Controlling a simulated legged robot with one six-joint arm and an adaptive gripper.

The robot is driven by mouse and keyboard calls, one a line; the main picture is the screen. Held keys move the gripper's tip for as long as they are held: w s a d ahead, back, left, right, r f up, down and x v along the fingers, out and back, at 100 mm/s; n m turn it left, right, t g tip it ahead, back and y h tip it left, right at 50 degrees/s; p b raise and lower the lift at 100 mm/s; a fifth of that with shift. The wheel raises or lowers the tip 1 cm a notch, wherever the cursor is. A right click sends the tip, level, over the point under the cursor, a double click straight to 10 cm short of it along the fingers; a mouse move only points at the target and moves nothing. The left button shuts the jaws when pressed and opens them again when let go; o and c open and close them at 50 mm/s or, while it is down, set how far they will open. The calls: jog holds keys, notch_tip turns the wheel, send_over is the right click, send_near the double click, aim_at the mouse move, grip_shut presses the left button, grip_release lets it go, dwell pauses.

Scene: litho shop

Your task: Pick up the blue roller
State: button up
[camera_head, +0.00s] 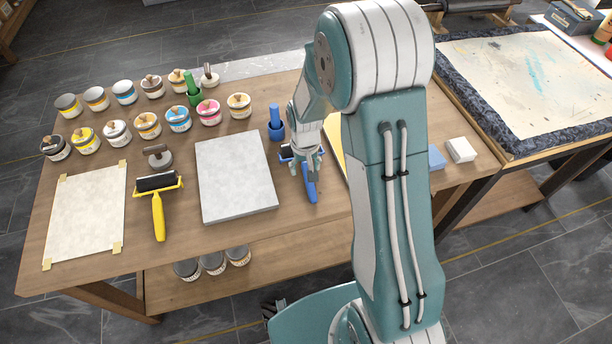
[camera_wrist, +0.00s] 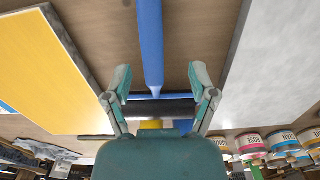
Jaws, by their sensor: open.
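The blue roller lies on the wooden table; its blue handle (camera_head: 309,189) points toward the table's front edge and its dark drum (camera_head: 287,153) is partly hidden by my gripper. In the wrist view the blue handle (camera_wrist: 150,45) runs up the middle, with the frame and black drum (camera_wrist: 160,109) below it. My gripper (camera_head: 306,168) is above the roller. In the wrist view its two fingers (camera_wrist: 160,82) are apart, one on each side of the roller, with nothing held between them. I cannot tell the exact height of the fingertips over the handle.
A grey slab (camera_head: 236,178) lies left of the roller and a yellow board (camera_wrist: 45,65) on its other side. A yellow roller (camera_head: 158,205) is farther left. A blue upright tool (camera_head: 275,122) and several ink cans (camera_head: 178,119) stand behind.

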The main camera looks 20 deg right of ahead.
jog(key=f, duration=0.2)
jog(key=d+f, duration=0.1)
jog(key=f, duration=0.1)
jog(key=shift+w, duration=0.1)
jog(key=shift+f, duration=0.35)
jog(key=shift+a, duration=0.2)
jog(key=shift+c, duration=0.4)
grip_shut()
